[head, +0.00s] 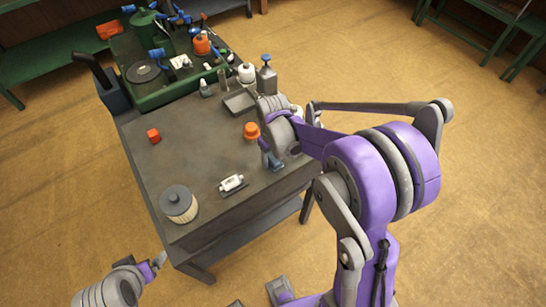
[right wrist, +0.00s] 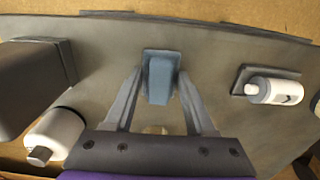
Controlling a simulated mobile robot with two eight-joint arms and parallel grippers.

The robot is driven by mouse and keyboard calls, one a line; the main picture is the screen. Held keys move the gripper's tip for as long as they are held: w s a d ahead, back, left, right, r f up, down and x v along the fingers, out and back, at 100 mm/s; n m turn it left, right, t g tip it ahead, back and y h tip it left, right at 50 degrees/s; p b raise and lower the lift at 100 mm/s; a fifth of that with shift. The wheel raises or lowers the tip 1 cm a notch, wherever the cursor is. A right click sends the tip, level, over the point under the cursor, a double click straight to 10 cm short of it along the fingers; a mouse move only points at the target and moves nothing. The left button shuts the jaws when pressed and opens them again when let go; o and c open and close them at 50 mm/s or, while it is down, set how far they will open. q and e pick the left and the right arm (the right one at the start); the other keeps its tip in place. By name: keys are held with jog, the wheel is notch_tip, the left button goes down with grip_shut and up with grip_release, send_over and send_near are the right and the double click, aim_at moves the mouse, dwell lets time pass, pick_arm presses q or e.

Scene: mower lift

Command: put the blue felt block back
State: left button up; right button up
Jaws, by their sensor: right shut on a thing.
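The blue felt block (right wrist: 158,76) is a small blue-grey block between the two fingers of my right gripper (right wrist: 160,88) in the right wrist view. The fingers are shut on it. In the head view my right gripper (head: 270,154) is low over the right side of the dark workbench (head: 185,160), beside an orange-capped item (head: 251,131). I cannot tell whether the block touches the bench top. My left gripper (head: 160,260) is off the bench's near left corner; its fingers are too small to judge.
A white cylinder on a dark holder (head: 231,184), a pleated filter (head: 179,204) and an orange cube (head: 153,135) stand on the bench. A metal tray (head: 240,102) and bottles (head: 266,76) are behind. A green mower tray (head: 180,88) fills the far end. The bench middle is clear.

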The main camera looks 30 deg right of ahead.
jog(key=shift+f, duration=0.15)
jog(key=o, duration=1.3)
jog(key=shift+r, duration=0.25)
notch_tip(320, 180, up, 11)
jog(key=p, duration=0.1)
jog(key=shift+s+a+f+m+t, duration=0.15)
jog(key=shift+s+a+t, duration=0.9)
jog(key=shift+s, duration=1.5)
jog(key=shift+s+a+f+m+t, duration=0.2)
jog(key=shift+s+a+t, duration=0.8)
jog(key=shift+s, duration=1.55)
jog(key=shift+s+a+f+m+t, duration=0.15)
jog(key=shift+s+a+t, duration=0.5)
jog(key=shift+s+a, duration=1.3)
jog(key=shift+s+d, duration=0.6)
